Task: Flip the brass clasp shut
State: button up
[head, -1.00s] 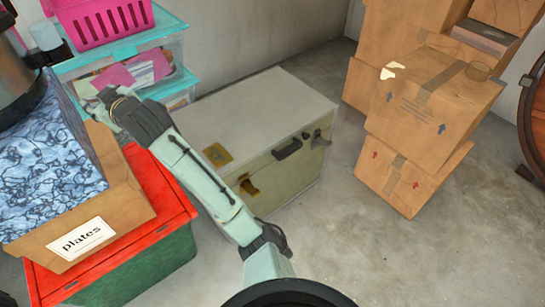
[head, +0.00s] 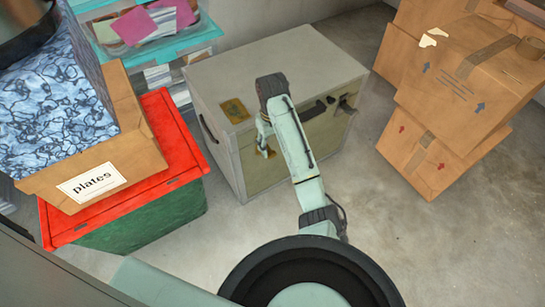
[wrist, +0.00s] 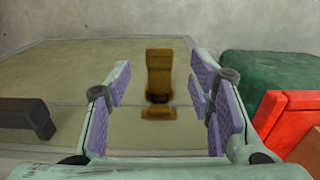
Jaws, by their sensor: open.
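The brass clasp (wrist: 158,76) is on the front face of the pale grey-green chest (head: 285,52). In the wrist view it is a long brass piece with a smaller brass plate (wrist: 158,113) just below, across the seam line. In the head view the clasp (head: 268,153) shows partly beside my fingers. My gripper (wrist: 161,78) is open and empty, its purple-padded fingers on either side of the clasp in the picture. I cannot tell whether they touch it. In the head view my gripper (head: 263,134) is at the chest's front left.
A second latch (head: 346,101) sticks out at the chest's right, beside a dark handle (head: 320,108). A red-lidded green bin (head: 150,215) with a box marked "plates" (head: 130,150) stands close on the left. Cardboard boxes (head: 455,95) are stacked right. Floor in front right is clear.

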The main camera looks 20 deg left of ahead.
aim_at(272, 154)
notch_tip(272, 154, down, 4)
jog(key=shift+r+b, duration=0.15)
jog(key=shift+b, duration=0.75)
jog(key=shift+f+p, duration=0.3)
jog(key=shift+p, duration=0.1)
jog(key=shift+f, duration=0.6)
jog(key=shift+c, duration=0.4)
grip_shut()
